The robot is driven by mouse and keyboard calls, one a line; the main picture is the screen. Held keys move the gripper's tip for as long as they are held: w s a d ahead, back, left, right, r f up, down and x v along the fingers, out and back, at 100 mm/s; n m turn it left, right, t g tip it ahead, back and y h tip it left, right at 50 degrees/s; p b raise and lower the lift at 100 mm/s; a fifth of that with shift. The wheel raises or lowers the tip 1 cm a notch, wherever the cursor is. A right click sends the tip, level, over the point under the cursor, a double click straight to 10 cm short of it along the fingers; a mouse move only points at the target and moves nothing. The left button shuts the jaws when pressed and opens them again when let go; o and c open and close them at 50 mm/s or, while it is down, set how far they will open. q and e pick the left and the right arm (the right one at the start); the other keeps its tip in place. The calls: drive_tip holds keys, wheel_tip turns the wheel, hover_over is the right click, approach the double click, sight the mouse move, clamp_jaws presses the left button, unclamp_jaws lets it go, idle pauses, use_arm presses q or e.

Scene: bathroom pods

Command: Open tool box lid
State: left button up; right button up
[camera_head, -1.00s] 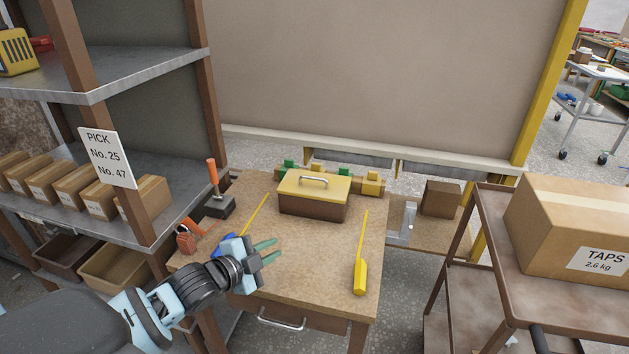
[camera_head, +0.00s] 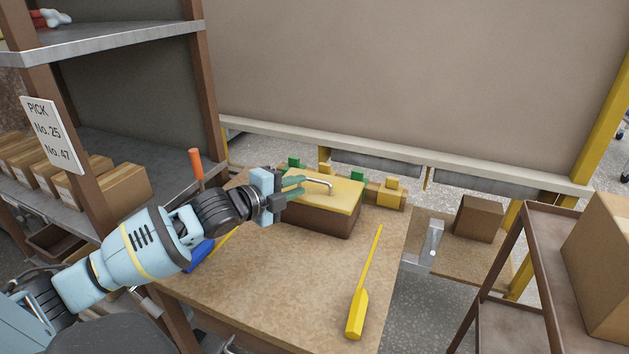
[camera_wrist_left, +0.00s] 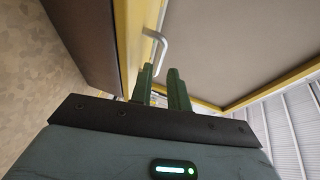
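The tool box has a yellow lid (camera_head: 342,194) and a brown body (camera_head: 318,218); it stands at the back of the workbench with its lid shut. A silver handle (camera_head: 322,183) is on the lid; it also shows in the left wrist view (camera_wrist_left: 162,45). My left gripper (camera_head: 300,184) is over the left part of the lid, its green fingers pointing toward the handle. In the left wrist view the fingers (camera_wrist_left: 161,72) are apart, with the handle just beyond the tips; contact cannot be told. My right gripper is not in view.
A yellow long-handled tool (camera_head: 357,312) lies on the bench (camera_head: 270,290) at the right. An orange-handled tool (camera_head: 195,163) stands at the left. Yellow and green blocks (camera_head: 390,190) sit behind the box. A shelf with cartons (camera_head: 122,185) stands left, a brown cart (camera_head: 528,215) right.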

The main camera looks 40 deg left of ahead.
sight(312, 180)
use_arm(q)
drive_tip(key=shift+x, duration=3.1)
clamp_jaws()
